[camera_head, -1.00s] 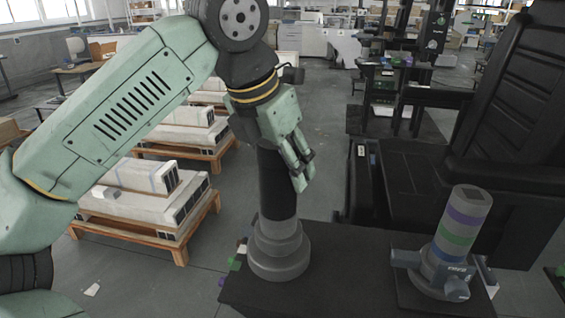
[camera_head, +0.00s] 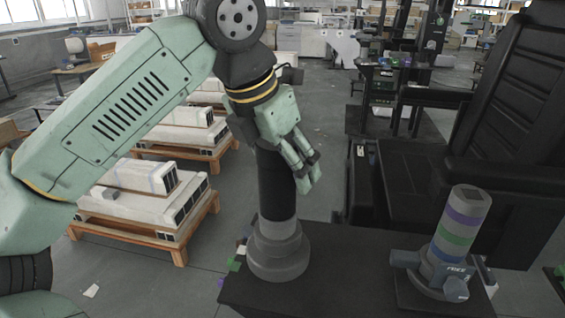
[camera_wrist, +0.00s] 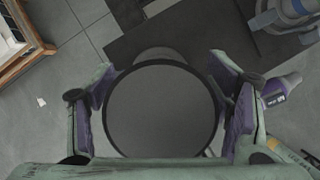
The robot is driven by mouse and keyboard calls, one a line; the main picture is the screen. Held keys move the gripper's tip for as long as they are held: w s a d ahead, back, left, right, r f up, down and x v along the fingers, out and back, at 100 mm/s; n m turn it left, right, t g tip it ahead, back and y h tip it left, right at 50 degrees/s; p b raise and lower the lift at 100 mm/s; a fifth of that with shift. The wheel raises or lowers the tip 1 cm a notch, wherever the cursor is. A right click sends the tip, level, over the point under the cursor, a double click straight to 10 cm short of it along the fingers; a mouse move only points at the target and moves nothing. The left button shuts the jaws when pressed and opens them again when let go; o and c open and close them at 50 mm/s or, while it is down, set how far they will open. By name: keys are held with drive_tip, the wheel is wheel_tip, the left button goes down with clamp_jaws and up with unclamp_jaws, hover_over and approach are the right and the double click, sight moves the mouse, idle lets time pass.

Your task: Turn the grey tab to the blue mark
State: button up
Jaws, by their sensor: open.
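A black column (camera_head: 275,195) on a stepped grey base (camera_head: 278,258) stands left on the dark platform; its top is hidden behind my gripper. Small green (camera_head: 235,264) and violet (camera_head: 222,283) marks show at the base's left. My gripper (camera_head: 307,186) is open, fingers pointing down, beside the column's upper part in the head view. In the wrist view a dark round disc (camera_wrist: 160,110), seemingly the column's top, appears between the spread fingers; I cannot tell whether they touch it.
A second, banded column (camera_head: 458,225) with a blue-grey lug (camera_head: 405,258) stands at the platform's right. The dark platform (camera_head: 345,270) between the columns is clear. A black chair (camera_head: 510,110) stands behind right, loaded wooden pallets (camera_head: 180,250) left.

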drive_tip(key=v, duration=1.2)
